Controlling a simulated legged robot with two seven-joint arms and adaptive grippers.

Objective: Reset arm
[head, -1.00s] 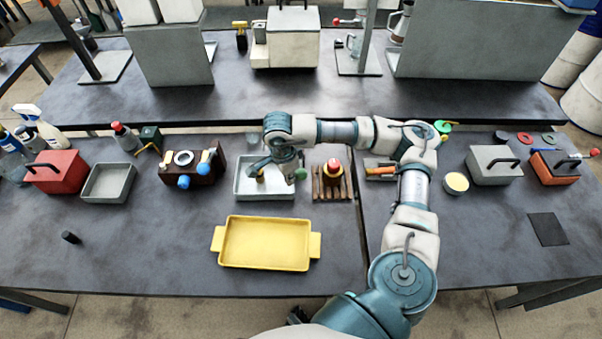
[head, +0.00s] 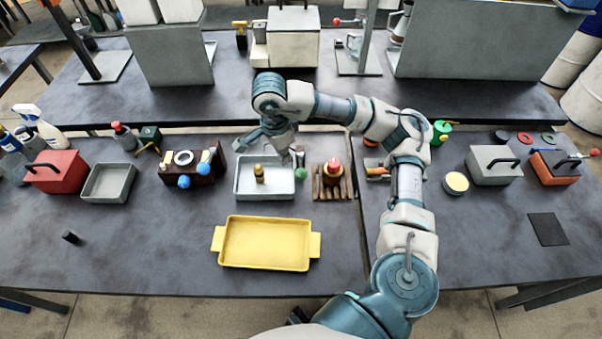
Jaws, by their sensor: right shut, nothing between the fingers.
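My right arm reaches in from the lower right and bends left over the table. My right gripper (head: 272,150) points down above the back edge of the light grey tray (head: 264,192), apart from the things in it. It is shut and holds nothing. A small brass-coloured item (head: 259,174) stands upright in that tray, with a green-topped item (head: 300,172) at its right end. My left gripper is not in view.
A yellow tray (head: 265,243) lies in front. A wooden rack (head: 332,180) with a red-topped item stands right of the grey tray. A wooden block with blue knobs (head: 190,165), a grey bin (head: 108,182) and a red box (head: 57,171) stand left.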

